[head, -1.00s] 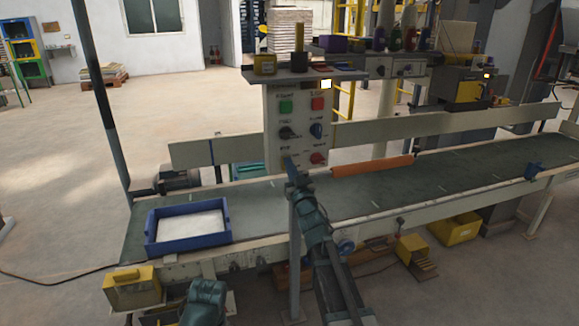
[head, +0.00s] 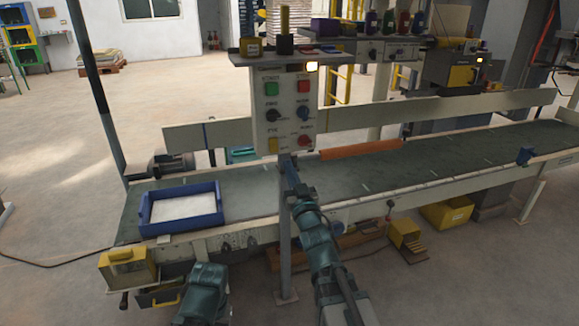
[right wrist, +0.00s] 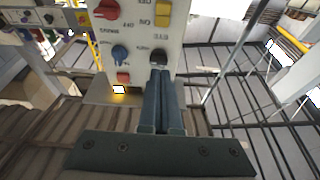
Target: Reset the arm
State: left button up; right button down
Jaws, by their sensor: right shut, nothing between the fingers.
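A grey-white control panel (head: 262,128) stands on a post beside the conveyor. It has a green button (head: 271,88), a red button (head: 303,86), a black knob (head: 273,115), a blue knob (head: 303,113), a yellow switch (head: 273,145) and a red knob (head: 305,140). My right gripper (head: 287,162) is shut and empty, its tips just below the panel's lower edge in the head view. In the right wrist view the shut fingers (right wrist: 160,75) point toward the panel face and hide the green button. Contact cannot be told. My left arm shows at bottom left, its gripper out of view.
The conveyor belt (head: 365,183) runs across, with a blue tray (head: 147,217) of white contents at its left end. An orange roller (head: 360,150) lies along its far side. A yellow box (head: 128,267) hangs at the near left. A shelf above the panel holds small items.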

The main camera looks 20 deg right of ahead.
dwell(0.3)
jog(key=s+a+f+g+h+p, duration=0.1)
jog(key=s+a+f+g+p, duration=0.6)
jog(key=g+p, duration=0.6)
jog(key=s+a+n+g+p, duration=0.1)
jog(key=s+a+g+p, duration=0.1)
jog(key=s, duration=0.4)
jog(key=s+a+n+g+p, duration=0.1)
jog(key=s+a+g+p, duration=0.1)
jog(key=s+g+p, duration=0.2)
jog(key=s+a+r+n+g+h+p, duration=0.1)
jog(key=s+a+g+p, duration=0.1)
jog(key=s, duration=0.7)
jog(key=shift+a+g+p, duration=0.4)
jog(key=shift+a+p, duration=0.05)
jog(key=shift+p, duration=0.45)
